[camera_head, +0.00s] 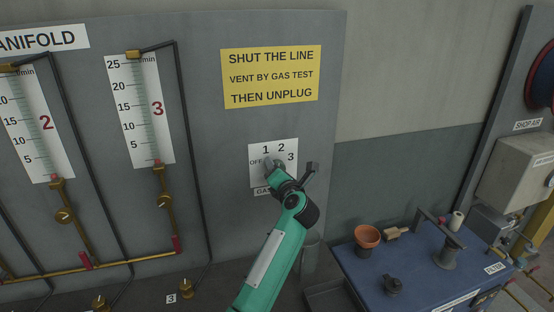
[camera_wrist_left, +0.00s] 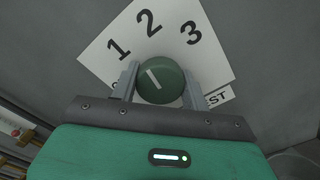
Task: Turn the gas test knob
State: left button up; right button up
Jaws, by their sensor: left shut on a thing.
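The gas test knob (camera_wrist_left: 160,78) is round and dark green with a white mark, in the left wrist view. The mark points to the upper left, on the side of the 1. The white dial plate (camera_head: 259,148) carries OFF, 1, 2 and 3; it also fills the top of the left wrist view (camera_wrist_left: 172,38). My left gripper (camera_wrist_left: 162,84) is shut on the knob, one finger on each side. In the head view my left gripper (camera_head: 290,172) covers the lower part of the plate and hides most of the knob. My right gripper is not in view.
A yellow notice (camera_head: 271,77) is above the plate. Flow gauges (camera_head: 140,108) with dark pipes stand to the left. A blue bench (camera_head: 420,285) at the lower right holds a terracotta pot (camera_head: 367,237) and fittings. The panel right of the plate is bare.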

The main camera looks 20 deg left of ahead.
pick_arm(q)
jog(key=m+p, duration=0.2)
jog(key=shift+p, duration=0.4)
jog(key=shift+m+p, duration=0.4)
jog(key=shift+m, duration=0.2)
jog(key=shift+f, duration=0.1)
jog(key=o, duration=1)
